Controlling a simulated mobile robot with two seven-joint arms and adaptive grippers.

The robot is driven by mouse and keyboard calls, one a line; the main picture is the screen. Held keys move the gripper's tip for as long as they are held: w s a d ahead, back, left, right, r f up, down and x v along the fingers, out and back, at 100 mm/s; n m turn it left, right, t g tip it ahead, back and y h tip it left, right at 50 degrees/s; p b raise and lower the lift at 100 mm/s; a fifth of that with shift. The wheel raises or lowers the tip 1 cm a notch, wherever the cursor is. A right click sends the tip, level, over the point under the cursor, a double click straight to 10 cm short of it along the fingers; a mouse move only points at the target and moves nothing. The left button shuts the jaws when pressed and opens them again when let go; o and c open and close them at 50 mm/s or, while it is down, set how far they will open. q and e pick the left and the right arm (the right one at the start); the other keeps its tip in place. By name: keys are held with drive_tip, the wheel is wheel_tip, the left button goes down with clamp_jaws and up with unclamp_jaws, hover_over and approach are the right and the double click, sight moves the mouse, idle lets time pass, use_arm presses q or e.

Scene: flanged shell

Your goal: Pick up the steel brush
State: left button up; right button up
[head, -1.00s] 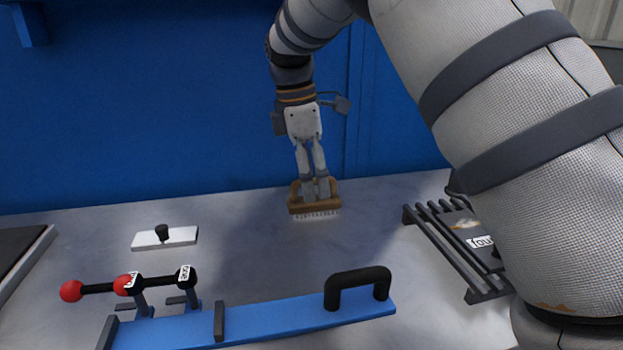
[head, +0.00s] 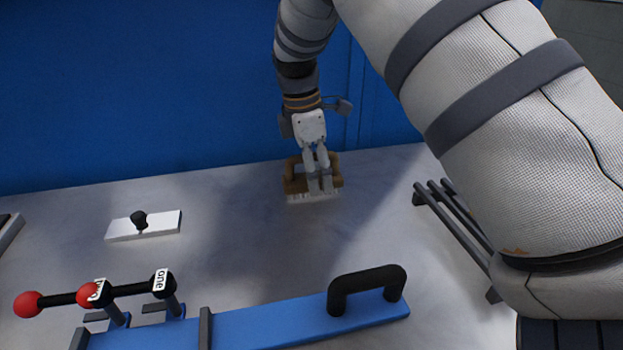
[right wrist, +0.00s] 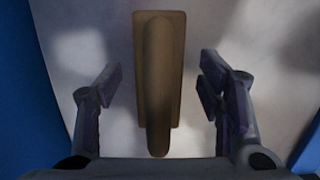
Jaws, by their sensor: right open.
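The steel brush (head: 293,183) has a brown body and handle with pale bristles below. It stands bristles down on the grey table near the blue wall in the head view. My right gripper (head: 319,186) points down at it, its fingers overlapping the brush in that view. In the right wrist view the brush (right wrist: 158,80) lies between the two open fingers of the gripper (right wrist: 160,95), with a gap on each side. Its handle runs toward the palm. My left gripper is not in view.
A blue bar with a black handle (head: 367,286) lies at the front. Red-knobbed levers (head: 88,295) stand at front left. A white plate with a black knob (head: 144,226) lies behind them. A dark slatted rack (head: 452,230) is at right, partly behind my arm.

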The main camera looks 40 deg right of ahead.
drive_tip(key=shift+d+f, duration=0.1)
drive_tip(key=shift+f, duration=0.3)
drive_tip(key=c, duration=1.3)
drive_tip(key=shift+c, duration=0.3)
drive_tip(key=shift+r, duration=0.15)
